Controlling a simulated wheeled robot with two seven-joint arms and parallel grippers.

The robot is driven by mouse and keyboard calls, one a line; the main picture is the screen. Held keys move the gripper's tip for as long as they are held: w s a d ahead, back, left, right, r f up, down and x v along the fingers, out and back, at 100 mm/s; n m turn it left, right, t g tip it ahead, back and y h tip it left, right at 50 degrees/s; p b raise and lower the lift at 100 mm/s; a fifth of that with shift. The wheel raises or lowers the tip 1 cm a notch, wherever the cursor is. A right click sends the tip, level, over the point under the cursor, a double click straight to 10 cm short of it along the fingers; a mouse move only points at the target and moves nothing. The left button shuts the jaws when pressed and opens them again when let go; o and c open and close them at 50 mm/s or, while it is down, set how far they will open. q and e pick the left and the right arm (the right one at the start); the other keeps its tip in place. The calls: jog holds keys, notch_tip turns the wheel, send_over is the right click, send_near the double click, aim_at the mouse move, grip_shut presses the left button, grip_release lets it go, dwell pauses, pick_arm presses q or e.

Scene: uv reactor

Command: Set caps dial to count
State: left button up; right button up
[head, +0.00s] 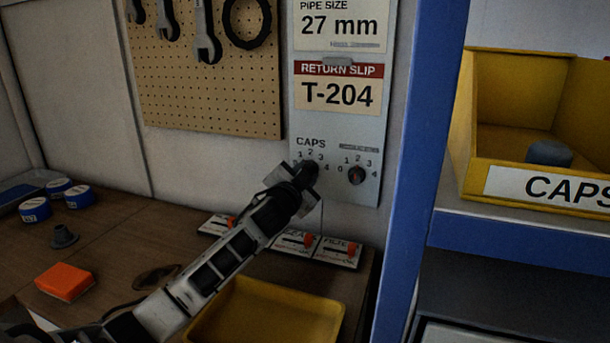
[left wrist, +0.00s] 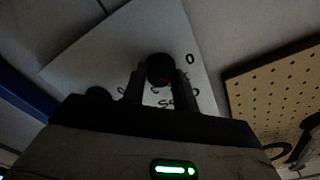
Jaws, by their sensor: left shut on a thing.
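The CAPS dial (left wrist: 160,68) is a round dark knob on the grey wall panel (head: 365,133). In the left wrist view it sits between the two fingers of my left gripper (left wrist: 158,85), which is shut on it. In the head view my left gripper (head: 303,180) reaches up to the panel from lower left and mostly hides this dial. Printed digits 1, 2, 3 and 4 show around it; a 0 shows beside it in the wrist view. Its pointer direction cannot be read. My right gripper is not in view.
A second dial (head: 357,175) is just right of the CAPS dial. Above hang a T-204 return slip (head: 338,92) and a 27 mm card (head: 340,25). A blue post (head: 424,150) and a yellow CAPS bin (head: 500,155) with a grey cap (head: 548,153) are at right. Red-lever switches (head: 297,241) lie below.

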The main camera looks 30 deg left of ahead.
pick_arm(q)
jog(key=shift+f, duration=0.1)
jog(key=o, duration=1)
jog(key=b+v, duration=0.2)
jog(key=v, duration=1.4)
jog(key=shift+d+b, duration=0.1)
jog(key=shift+b, duration=0.25)
